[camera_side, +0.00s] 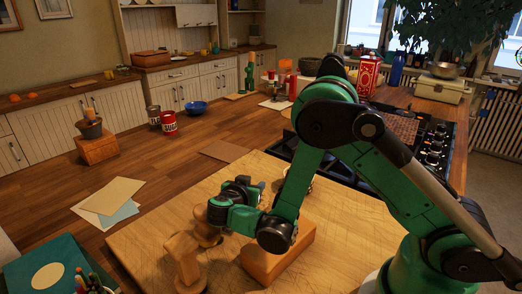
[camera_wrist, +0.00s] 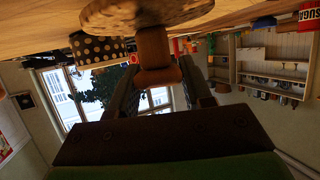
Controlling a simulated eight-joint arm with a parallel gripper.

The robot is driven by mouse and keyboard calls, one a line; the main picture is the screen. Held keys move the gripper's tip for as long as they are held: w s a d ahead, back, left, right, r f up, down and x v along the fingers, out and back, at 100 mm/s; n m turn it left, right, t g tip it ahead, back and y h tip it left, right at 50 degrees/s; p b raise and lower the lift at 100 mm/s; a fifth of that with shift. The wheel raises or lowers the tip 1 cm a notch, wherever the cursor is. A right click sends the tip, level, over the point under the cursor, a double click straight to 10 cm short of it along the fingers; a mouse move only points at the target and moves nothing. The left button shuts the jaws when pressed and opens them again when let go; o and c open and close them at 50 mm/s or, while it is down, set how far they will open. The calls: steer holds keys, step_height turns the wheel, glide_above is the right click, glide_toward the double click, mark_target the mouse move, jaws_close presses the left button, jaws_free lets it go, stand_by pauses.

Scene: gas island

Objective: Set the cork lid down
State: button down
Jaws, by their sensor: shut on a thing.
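The cork lid (camera_wrist: 145,14) has a round, flat brown disc with a turned knob (camera_wrist: 153,55). It shows large at the top of the wrist view, which is upside down. My gripper (camera_wrist: 156,78) is shut on the knob, a dark finger on each side. In the side view my gripper (camera_side: 245,190) is low over the pale wooden worktop (camera_side: 150,235), pointing away from the camera. The lid is mostly hidden there by my gripper. I cannot tell whether the disc touches a surface.
A wooden block (camera_side: 280,258) and turned wooden pieces (camera_side: 187,262) stand close to my gripper. A dark polka-dot container (camera_wrist: 98,48) is beyond the lid. A stove (camera_side: 425,140) is at the right. Paper sheets (camera_side: 110,200) lie at the left.

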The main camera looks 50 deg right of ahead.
steer(key=shift+c, duration=1.8)
jaws_free()
steer(key=shift+r, duration=0.15)
steer(key=shift+r, duration=0.25)
steer(key=v, duration=0.7)
steer(key=s+r+n+t+y, duration=0.2)
steer(key=s+r+n+y, duration=0.4)
steer(key=n+y, duration=0.6)
steer(key=shift+s+r+n+y, duration=0.3)
steer(key=shift+s+r+n, duration=0.05)
steer(key=shift+s+n, duration=0.4)
